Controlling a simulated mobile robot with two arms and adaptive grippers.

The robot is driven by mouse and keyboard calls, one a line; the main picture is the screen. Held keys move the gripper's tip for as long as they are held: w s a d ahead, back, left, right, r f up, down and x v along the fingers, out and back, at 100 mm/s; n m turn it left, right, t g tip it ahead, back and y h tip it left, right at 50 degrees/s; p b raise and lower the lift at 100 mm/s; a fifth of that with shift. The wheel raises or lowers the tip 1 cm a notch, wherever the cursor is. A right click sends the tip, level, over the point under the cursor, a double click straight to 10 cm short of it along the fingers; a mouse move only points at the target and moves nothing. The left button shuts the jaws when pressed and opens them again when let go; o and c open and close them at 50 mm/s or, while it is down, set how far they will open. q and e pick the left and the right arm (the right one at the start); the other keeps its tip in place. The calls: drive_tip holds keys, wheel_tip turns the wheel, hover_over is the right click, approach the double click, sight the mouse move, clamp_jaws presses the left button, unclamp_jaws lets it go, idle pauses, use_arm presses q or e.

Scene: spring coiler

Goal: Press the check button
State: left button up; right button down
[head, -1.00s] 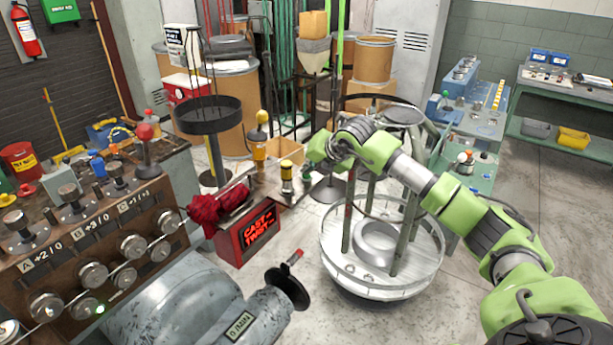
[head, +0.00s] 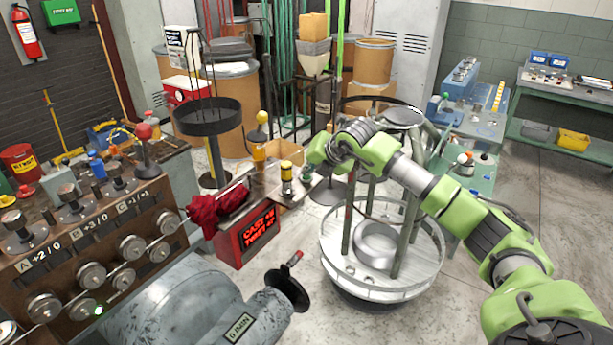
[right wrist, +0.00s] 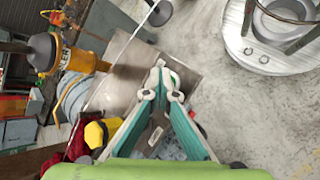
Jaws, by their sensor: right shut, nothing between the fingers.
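My right gripper (head: 306,174) is shut and empty, pointing down at the right end of a small metal plate. In the right wrist view its teal fingers (right wrist: 160,68) meet over the plate (right wrist: 125,88). A bit of green (right wrist: 176,78) shows just beside the fingertips; it may be the check button, mostly hidden by them. I cannot tell whether the tips touch it. A red display box (head: 247,235) below the plate shows lit CAST and TWIST lines with characters after them. My left gripper is not in view.
A round clear-walled tray stand (head: 375,285) is right. Bare floor lies between.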

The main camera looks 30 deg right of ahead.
sight(309, 177)
drive_tip(key=shift+r, duration=0.65)
drive_tip(key=shift+r+p, duration=1.45)
drive_tip(key=shift+r, duration=1.1)
drive_tip(key=shift+f, duration=0.1)
